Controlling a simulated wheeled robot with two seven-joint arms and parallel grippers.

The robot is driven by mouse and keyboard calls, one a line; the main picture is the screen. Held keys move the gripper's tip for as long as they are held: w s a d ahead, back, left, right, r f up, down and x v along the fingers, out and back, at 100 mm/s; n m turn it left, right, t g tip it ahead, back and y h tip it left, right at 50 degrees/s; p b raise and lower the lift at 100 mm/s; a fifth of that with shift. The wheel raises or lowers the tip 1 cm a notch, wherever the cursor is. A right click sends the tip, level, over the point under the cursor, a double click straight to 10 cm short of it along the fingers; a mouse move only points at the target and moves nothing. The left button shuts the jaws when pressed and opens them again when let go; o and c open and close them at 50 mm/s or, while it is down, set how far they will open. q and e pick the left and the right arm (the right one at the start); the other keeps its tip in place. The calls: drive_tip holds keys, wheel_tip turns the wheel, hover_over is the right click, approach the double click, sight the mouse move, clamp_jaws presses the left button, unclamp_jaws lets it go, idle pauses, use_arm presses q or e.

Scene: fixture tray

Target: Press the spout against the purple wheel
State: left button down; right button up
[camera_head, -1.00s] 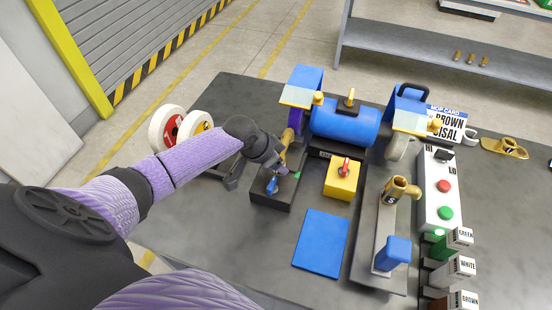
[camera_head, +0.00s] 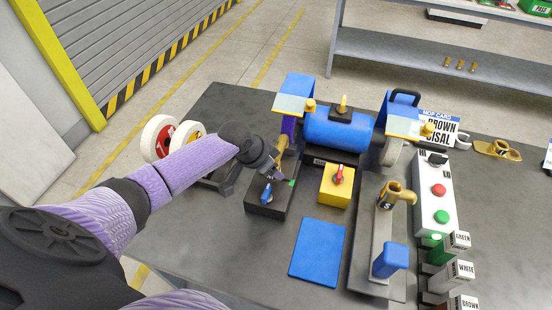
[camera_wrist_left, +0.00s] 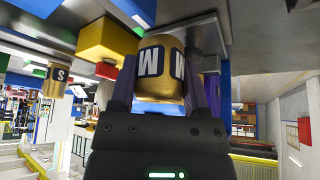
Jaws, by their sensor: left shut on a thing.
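My left gripper (camera_head: 277,160) is at the left end of the blue bench machine (camera_head: 337,131). It is shut on a brass spout (camera_head: 284,143), which shows as a gold cylinder marked M (camera_wrist_left: 160,72) between the fingers in the left wrist view. The purple wheel (camera_head: 289,127) is under the left blue hood, partly hidden by the hood and the spout. The spout's upper end is at or very near the wheel's lower edge; I cannot tell whether they touch. My right gripper is not in view.
A black box with a blue switch (camera_head: 266,195) lies just below the gripper. A yellow box with a red knob (camera_head: 338,182) and a blue mat (camera_head: 317,249) are to its right. Another brass spout, marked S (camera_head: 388,197), stands on a grey plate.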

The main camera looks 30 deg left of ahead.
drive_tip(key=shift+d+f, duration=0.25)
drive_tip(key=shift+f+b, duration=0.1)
drive_tip(key=shift+b, duration=0.2)
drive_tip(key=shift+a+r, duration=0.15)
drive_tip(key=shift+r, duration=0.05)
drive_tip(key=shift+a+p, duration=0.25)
drive_tip(key=shift+p, duration=0.05)
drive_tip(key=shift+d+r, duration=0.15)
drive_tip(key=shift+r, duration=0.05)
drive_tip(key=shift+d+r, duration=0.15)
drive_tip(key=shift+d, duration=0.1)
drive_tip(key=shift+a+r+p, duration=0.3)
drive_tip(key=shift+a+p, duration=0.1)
drive_tip(key=shift+p, duration=0.2)
idle(0.3)
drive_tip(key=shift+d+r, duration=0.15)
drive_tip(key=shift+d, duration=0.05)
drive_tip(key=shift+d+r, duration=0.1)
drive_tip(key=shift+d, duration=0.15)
